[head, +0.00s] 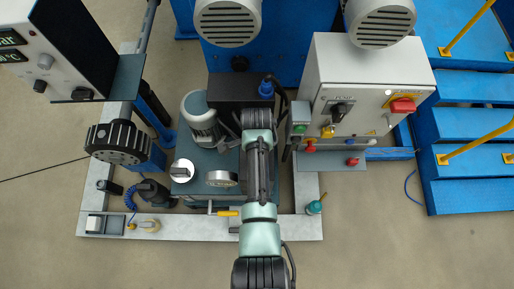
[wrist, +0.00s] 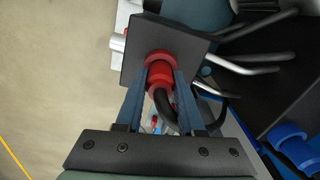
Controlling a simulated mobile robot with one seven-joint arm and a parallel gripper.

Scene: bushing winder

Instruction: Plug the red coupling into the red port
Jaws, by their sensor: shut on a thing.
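In the wrist view my gripper (wrist: 161,77) is shut on the red coupling (wrist: 158,82), one dark blue finger on each side of it. A black hose bends out of the coupling's near end, between the fingers. The coupling's far end lies in front of a dark square plate (wrist: 188,38), where a wider red ring shows. I cannot tell whether this ring belongs to the coupling or to the red port, nor whether the two are joined. In the head view my arm covers the gripper and coupling.
A grey control cabinet (head: 352,72) with a red switch (head: 402,105) stands at right. A black box (head: 226,90) with a blue connector (head: 266,88) is near the arm's end. Metal rods (wrist: 250,58) and a blue round part (wrist: 290,136) lie right in the wrist view; floor shows at left.

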